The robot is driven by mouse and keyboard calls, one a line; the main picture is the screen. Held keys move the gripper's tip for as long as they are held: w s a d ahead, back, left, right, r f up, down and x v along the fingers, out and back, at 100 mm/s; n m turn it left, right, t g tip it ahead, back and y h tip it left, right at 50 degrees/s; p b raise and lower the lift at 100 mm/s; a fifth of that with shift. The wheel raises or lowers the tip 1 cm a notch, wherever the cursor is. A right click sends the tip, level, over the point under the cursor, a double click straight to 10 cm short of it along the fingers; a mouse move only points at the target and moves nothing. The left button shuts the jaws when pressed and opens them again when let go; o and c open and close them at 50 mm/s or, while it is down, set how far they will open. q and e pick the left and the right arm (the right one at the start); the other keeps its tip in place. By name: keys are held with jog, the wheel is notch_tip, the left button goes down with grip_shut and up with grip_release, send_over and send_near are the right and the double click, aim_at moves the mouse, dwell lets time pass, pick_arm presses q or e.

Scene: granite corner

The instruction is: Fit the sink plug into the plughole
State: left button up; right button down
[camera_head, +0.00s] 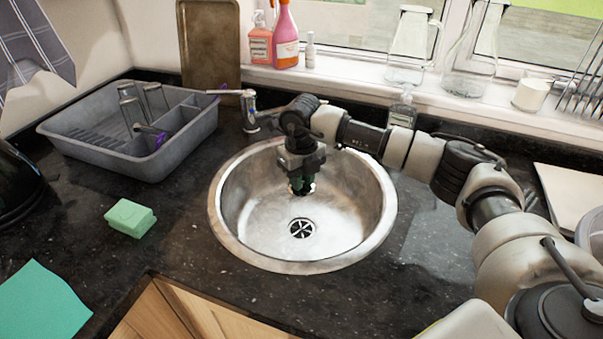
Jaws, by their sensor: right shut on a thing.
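The round steel sink (345,215) is set in the dark counter. Its plughole (301,228), a dark drain with a pale cross pattern, lies uncovered at the bottom of the basin. My right gripper (301,188) points down into the basin, above and behind the plughole in this view. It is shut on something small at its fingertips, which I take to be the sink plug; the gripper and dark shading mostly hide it. It is apart from the plughole. My left gripper does not show.
A grey dish rack (85,148) stands left of the sink, and the tap (250,110) behind it. A green sponge (130,217) and a green cloth (42,302) lie on the counter at left. Bottles and glass jugs (408,45) line the windowsill.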

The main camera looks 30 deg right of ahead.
jog(key=shift+f+b, duration=0.5)
jog(key=shift+f, duration=0.7)
jog(key=c, duration=0.9)
grip_release()
notch_tip(320, 180, up, 7)
jog(key=p, duration=0.4)
jog(key=shift+r+p, duration=0.15)
jog(key=shift+p, duration=0.25)
